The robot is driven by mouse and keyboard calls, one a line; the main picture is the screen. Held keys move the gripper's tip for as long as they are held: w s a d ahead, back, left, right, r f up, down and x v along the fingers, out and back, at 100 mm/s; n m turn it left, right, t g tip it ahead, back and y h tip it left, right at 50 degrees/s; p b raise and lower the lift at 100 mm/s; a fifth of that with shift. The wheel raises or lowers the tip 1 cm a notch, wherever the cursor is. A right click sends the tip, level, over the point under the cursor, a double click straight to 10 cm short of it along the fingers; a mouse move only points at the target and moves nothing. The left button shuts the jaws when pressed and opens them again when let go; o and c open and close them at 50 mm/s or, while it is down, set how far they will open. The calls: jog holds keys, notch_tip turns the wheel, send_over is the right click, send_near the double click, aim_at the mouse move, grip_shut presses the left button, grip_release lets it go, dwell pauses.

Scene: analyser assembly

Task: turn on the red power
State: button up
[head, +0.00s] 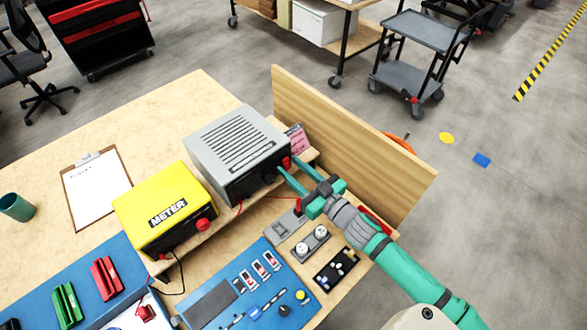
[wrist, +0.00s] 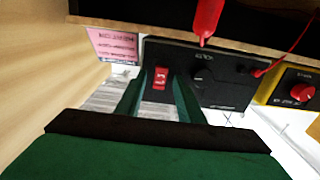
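The red power switch (wrist: 161,78) is a small red rocker on the black front panel (wrist: 215,72) of the grey power box. In the head view, the grey box (head: 232,140) stands on a wooden shelf, and the red switch (head: 286,162) shows at the right end of its front. My gripper (head: 288,174) is open and empty, its two green fingers pointing at that end of the panel. In the wrist view, my gripper (wrist: 159,92) has one finger on each side of the switch. I cannot tell whether the fingertips touch the panel.
A yellow meter (head: 163,203) with a red knob stands beside the box. A tall wooden board (head: 345,140) rises close to my gripper. A pink label (wrist: 113,46) is near the switch. Red leads hang at the panel. Small modules (head: 312,243) lie below on the bench.

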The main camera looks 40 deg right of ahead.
grip_shut()
jog(key=shift+f, duration=0.1)
jog(key=shift+f+t, duration=0.25)
jog(key=shift+t, duration=1.05)
jog(key=shift+y, duration=0.3)
grip_release()
